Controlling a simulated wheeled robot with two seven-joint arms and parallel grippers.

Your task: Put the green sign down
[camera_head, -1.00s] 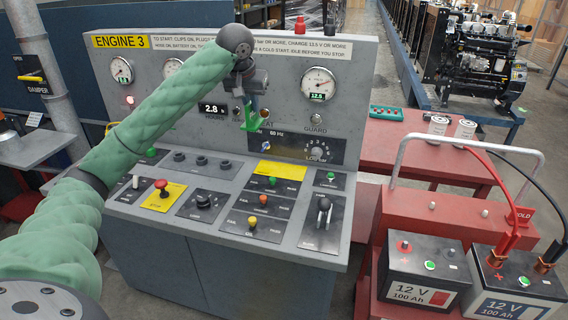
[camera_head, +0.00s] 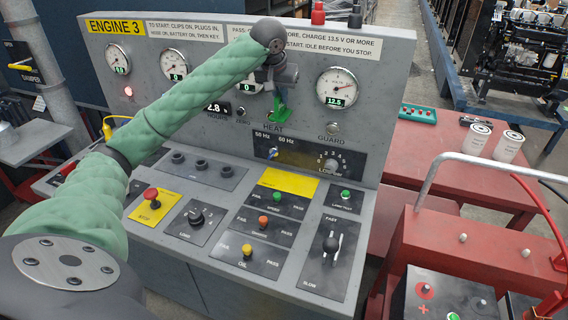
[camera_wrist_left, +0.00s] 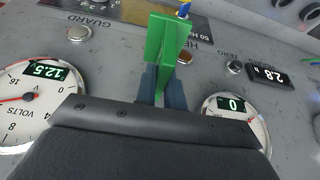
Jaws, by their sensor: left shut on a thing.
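The green sign (camera_head: 281,112) is a small bright green piece in front of the upright panel of the ENGINE 3 console, just above the HEAT label. My left gripper (camera_head: 279,92) is shut on it, and the arm comes in from the left. In the left wrist view the green sign (camera_wrist_left: 166,40) stands between the dark fingertips (camera_wrist_left: 162,88), with its flat face seen at a slant. Whether it touches the panel I cannot tell. My right gripper is out of view.
The console's sloping desk (camera_head: 213,262) carries knobs, a lever and a yellow label (camera_head: 288,183). A volt gauge (camera_head: 337,88) is right of the gripper. A red table (camera_head: 425,150) with two white canisters, and a red battery cart (camera_head: 470,240), stand at right.

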